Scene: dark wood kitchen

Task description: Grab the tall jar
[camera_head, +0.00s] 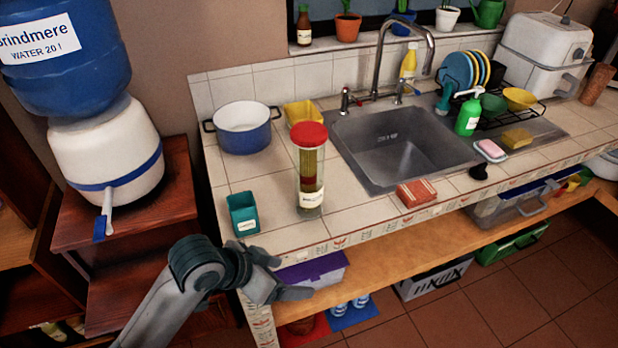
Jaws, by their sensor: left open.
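The tall jar (311,172) stands upright on the tiled counter, left of the sink. It is clear with a red lid, a white label low on its front, and long yellowish and dark red contents. My left gripper (305,281) is open and empty. It is at the counter's front edge, lower in the picture than the jar and apart from it. My right gripper is not in view.
A teal box (243,214) stands left of the jar, and a blue pot (243,128) and yellow container (303,112) stand behind. A red-brown block (416,193) lies right, before the sink (400,145). A water dispenser (105,145) stands far left.

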